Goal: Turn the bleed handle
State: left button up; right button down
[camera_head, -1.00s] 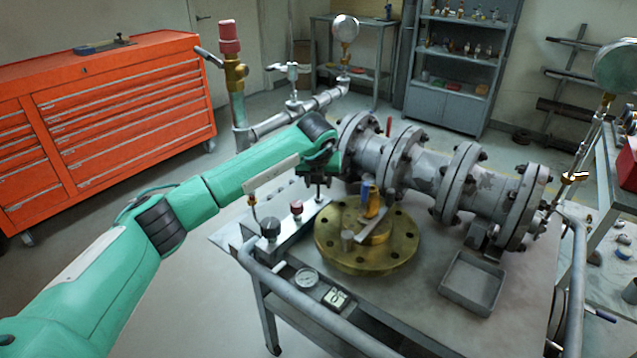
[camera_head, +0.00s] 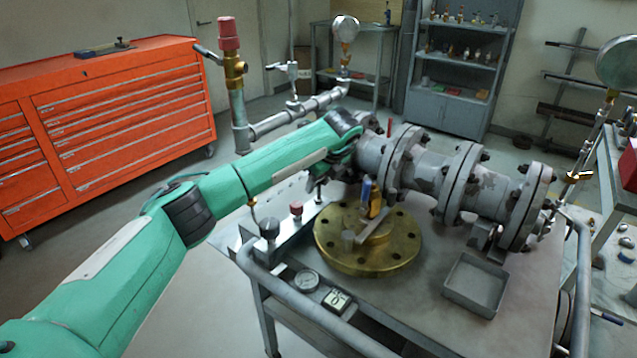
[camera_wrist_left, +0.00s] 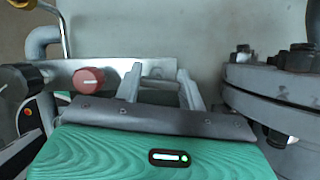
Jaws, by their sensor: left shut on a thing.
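A grey manifold block (camera_head: 285,230) lies along the left side of the cart top. It carries a black knob (camera_head: 269,228) and a red knob (camera_head: 296,209), which also show in the left wrist view, the black one (camera_wrist_left: 18,80) and the red one (camera_wrist_left: 89,80). My left gripper (camera_head: 322,183) is at the block's far end, past the red knob. In the left wrist view its two fingers (camera_wrist_left: 160,74) are shut on a small grey piece between them, apparently the bleed handle (camera_wrist_left: 158,83), mostly hidden by the fingers and gripper body. My right gripper is not in view.
A brass flange (camera_head: 368,255) lies right of the block. A grey flanged pipe (camera_head: 425,170) stands behind it, close to my left wrist.

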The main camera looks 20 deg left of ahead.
pick_arm(q)
jog(key=shift+n, duration=0.3)
dwell(0.4)
jog(key=o, duration=1)
jog(key=shift+r, duration=0.1)
jog(key=v, duration=1.3)
jog(key=shift+w+d+r, duration=0.1)
jog(key=shift+d+r, duration=0.15)
jog(key=shift+r, duration=0.05)
